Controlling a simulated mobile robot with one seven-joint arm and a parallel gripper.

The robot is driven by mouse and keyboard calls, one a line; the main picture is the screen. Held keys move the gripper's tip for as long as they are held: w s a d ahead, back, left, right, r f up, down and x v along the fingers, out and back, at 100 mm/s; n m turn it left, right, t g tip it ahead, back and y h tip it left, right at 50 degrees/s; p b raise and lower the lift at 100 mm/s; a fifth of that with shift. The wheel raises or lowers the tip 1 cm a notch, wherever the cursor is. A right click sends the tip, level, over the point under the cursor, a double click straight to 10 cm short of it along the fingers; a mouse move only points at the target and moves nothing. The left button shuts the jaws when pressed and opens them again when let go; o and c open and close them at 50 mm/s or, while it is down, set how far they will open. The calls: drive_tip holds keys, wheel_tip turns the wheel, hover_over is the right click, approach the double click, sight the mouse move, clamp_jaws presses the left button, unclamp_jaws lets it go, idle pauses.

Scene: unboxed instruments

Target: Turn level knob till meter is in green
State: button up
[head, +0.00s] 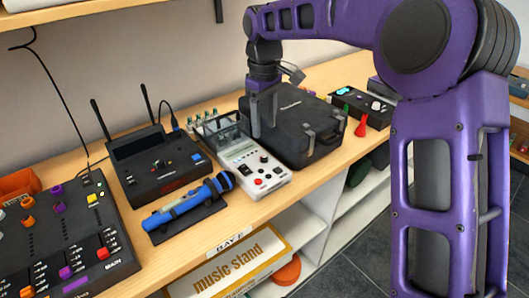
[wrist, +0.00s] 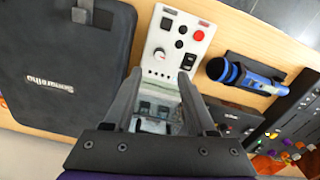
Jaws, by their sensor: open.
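A white instrument box (head: 240,153) with a clear-topped rear section stands on the wooden bench. Its panel (wrist: 171,52) in the wrist view carries black knobs (wrist: 166,23), a red button (wrist: 198,35) and a black rocker switch (wrist: 188,62). The labels are too small to read, so I cannot tell which knob is the level knob. I cannot make out a meter needle or green band. My gripper (head: 262,115) is open and empty, pointing down over the rear of the box. In the wrist view its fingers (wrist: 160,85) straddle the clear section, apart from the knobs.
A black case (head: 300,125) stands close on the right of the box. On the left are a blue microphone (head: 188,203), a black receiver with antennas (head: 158,165) and a mixer (head: 60,235). The bench's front edge lies just before the box.

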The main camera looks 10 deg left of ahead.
sight(264, 155)
wheel_tip(264, 155, down, 9)
drive_tip(key=shift+w+f+b, duration=0.15)
drive_tip(key=shift+b, duration=0.4)
clamp_jaws()
